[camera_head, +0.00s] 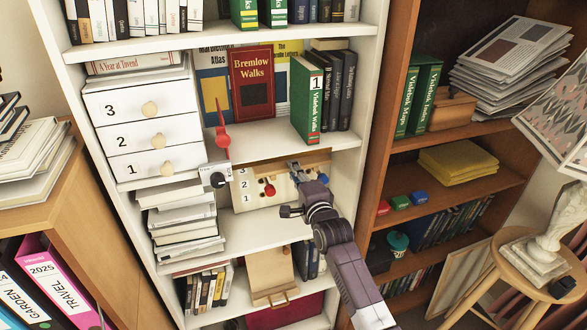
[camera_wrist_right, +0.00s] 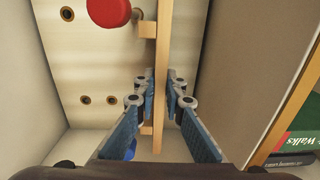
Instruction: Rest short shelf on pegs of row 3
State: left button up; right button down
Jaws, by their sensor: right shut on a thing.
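The short shelf (camera_head: 262,161) is a narrow light-wood board at the top of the cream peg panel (camera_head: 254,196). The panel stands in a bookcase niche, with rows numbered 3, 2, 1 from top down. My right gripper (camera_head: 295,167) is shut on the shelf. In the right wrist view the gripper (camera_wrist_right: 157,84) has a finger on each side of the shelf (camera_wrist_right: 161,50). Small wooden blocks show between shelf and panel (camera_wrist_right: 80,70); I cannot tell whether it bears on pegs. A red knob (camera_wrist_right: 109,12) stands out from the panel. A blue knob (camera_head: 323,178) is partly hidden. My left gripper is not in view.
Books, among them a green one (camera_head: 306,105), stand on the bookcase shelf above the panel. A white box with a red pointer (camera_head: 222,135) stands left of the panel. Stacked books (camera_head: 185,225) lie lower left. Bare shelf surface lies in front of the panel.

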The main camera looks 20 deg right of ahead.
jog(key=shift+f+b, duration=0.9)
jog(key=shift+f, duration=0.55)
dwell(0.5)
jog(key=c, duration=2.2)
grip_release()
jog(key=s+p, duration=0.4)
jog(key=s, duration=0.2)
jog(key=shift+p, duration=0.3)
jog(key=shift+d, duration=0.1)
